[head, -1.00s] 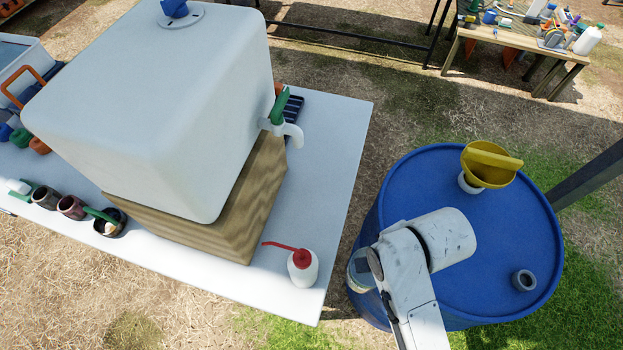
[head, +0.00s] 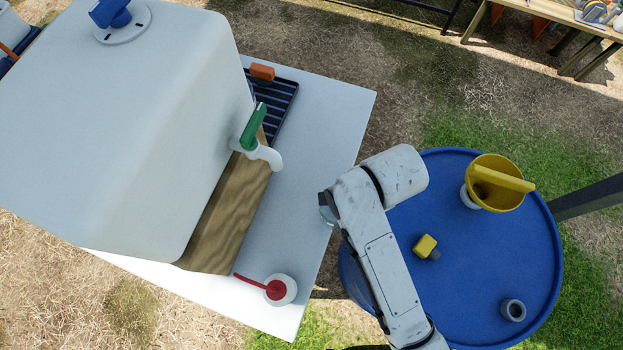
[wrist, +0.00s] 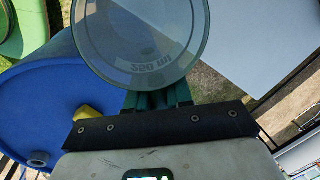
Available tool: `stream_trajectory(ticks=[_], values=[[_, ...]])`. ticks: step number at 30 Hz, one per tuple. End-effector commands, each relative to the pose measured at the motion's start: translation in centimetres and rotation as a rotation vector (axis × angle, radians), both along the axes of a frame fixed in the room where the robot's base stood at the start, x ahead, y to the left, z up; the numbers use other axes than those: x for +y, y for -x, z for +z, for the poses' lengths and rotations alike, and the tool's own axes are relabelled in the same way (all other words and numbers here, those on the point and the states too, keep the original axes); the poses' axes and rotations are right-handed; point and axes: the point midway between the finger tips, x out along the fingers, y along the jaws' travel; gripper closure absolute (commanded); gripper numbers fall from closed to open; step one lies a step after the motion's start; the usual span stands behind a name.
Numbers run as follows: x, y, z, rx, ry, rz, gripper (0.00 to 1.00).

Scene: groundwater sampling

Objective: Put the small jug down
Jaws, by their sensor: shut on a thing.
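The small jug (wrist: 140,38) is clear, with a "250 ml" mark, and fills the top middle of the wrist view. My gripper (wrist: 158,98) has its dark green fingers shut on it. In the head view only a sliver of the jug (head: 326,208) shows at the left of my arm, which hides the gripper and most of the jug. It is between the blue drum and the white table, near the table's right edge. I cannot tell its height above the table.
The white table (head: 325,125) has clear room right of a wooden block (head: 225,225) under a big white tank (head: 130,130). A yellow funnel (head: 487,180) is on the blue drum (head: 470,270).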

Motion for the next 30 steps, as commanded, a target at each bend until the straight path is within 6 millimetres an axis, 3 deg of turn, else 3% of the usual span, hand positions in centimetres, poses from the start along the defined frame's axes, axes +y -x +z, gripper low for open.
stream_trajectory(ticks=[6,13,18,25,30], values=[[5.2,-1.9,0.3,-0.002,0.0,0.004,1.0],[9.2,-3.4,0.2,-0.001,0.0,0.001,1.0],[10.2,-3.7,-0.1,0.001,0.001,-0.001,1.0],[10.2,-3.7,-2.9,0.002,0.002,-0.001,1.0],[10.2,-3.7,-3.5,0.0,0.0,-0.001,1.0]])
